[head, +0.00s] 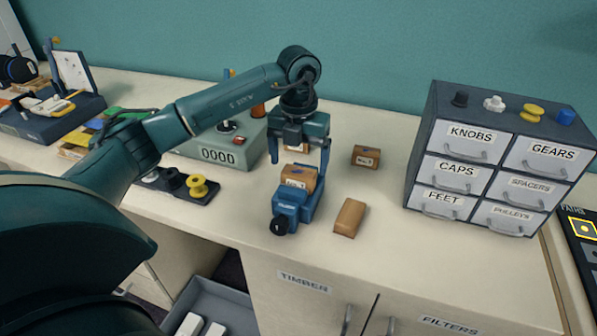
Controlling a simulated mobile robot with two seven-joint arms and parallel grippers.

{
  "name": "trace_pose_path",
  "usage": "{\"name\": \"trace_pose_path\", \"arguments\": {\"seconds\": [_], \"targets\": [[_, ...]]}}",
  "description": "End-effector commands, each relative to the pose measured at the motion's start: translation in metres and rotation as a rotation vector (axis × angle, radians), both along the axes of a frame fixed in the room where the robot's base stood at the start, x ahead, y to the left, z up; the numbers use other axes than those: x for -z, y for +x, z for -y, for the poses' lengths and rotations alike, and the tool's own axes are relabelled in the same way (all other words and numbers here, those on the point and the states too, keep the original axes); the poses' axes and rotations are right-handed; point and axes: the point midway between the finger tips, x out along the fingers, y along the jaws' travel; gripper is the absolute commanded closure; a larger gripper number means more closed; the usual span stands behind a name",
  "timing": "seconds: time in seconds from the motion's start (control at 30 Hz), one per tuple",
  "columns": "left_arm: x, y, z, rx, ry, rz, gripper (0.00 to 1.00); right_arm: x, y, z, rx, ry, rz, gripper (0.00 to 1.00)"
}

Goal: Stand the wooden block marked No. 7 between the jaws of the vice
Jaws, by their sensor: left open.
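The blue vice (288,207) stands on the worktop near its front edge. A wooden block (298,178) stands upright at the vice's jaws; its label begins "No." but I cannot read the number for sure. My left gripper (299,166) is open just above and behind this block, with a finger to either side. I cannot tell whether the fingers touch it. Another labelled block (366,157) sits to the right on the worktop, its number too small to read. A plain-looking block (350,217) lies right of the vice. Part of another block (296,148) shows behind, between the fingers.
A grey drawer cabinet (424,150) with several labelled drawers stands at the right. A green counter box (215,155) and a dark tray of knobs (207,196) are at the left. An open drawer (210,300) is below the worktop. The worktop between blocks and cabinet is clear.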

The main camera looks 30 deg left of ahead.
Motion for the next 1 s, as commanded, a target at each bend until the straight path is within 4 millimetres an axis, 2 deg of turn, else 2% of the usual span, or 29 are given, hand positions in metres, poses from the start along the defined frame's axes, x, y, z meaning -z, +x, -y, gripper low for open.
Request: {"name": "trace_pose_path", "arguments": {"seconds": [0.2, 0.4, 0.57, 1.0], "targets": [[-0.047, 0.001, 0.0, 0.001, -0.001, 0.004, 0.13, 0.0, 0.003, -0.002, -0.008, 0.003, 0.019, 0.64], [-0.073, 0.0, 0.0, 0.0, -0.001, 0.0, 0.13, -0.005, 0.007, -0.004, -0.013, 0.008, 0.035, 0.64], [-0.08, 0.0, 0.0, 0.001, -0.001, -0.001, 0.13, -0.005, 0.007, -0.004, -0.014, 0.007, 0.036, 0.64], [-0.079, 0.0, 0.0, 0.001, 0.0, -0.001, 0.13, -0.004, 0.006, -0.004, -0.015, 0.007, 0.033, 0.64]]}}
